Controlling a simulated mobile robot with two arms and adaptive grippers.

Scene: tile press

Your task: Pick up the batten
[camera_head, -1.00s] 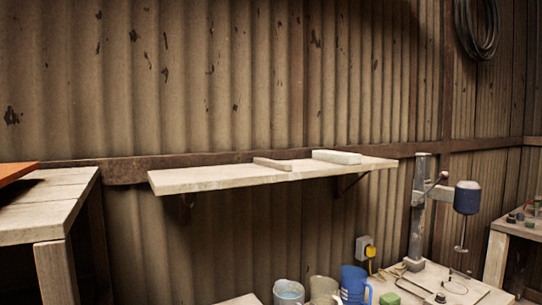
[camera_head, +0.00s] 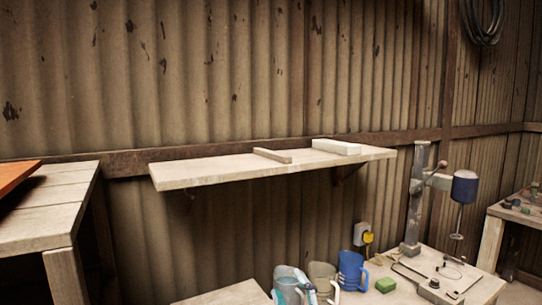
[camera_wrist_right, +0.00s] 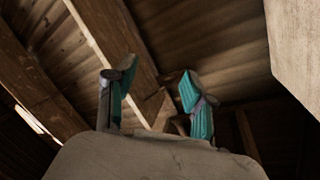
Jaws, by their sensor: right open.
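Two pale pieces lie on the wall shelf (camera_head: 215,172) in the head view. One is a slim wooden strip (camera_head: 272,156), which looks like the batten. The other is a thicker whitish block (camera_head: 336,147) to its right. My left gripper is not in view.
A blue mug (camera_head: 352,270), another mug (camera_head: 322,280) and a green block (camera_head: 385,285) stand below the shelf. A drill press (camera_head: 416,205) stands at the right. A wooden table (camera_head: 40,215) is at the left. The shelf's left part is bare.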

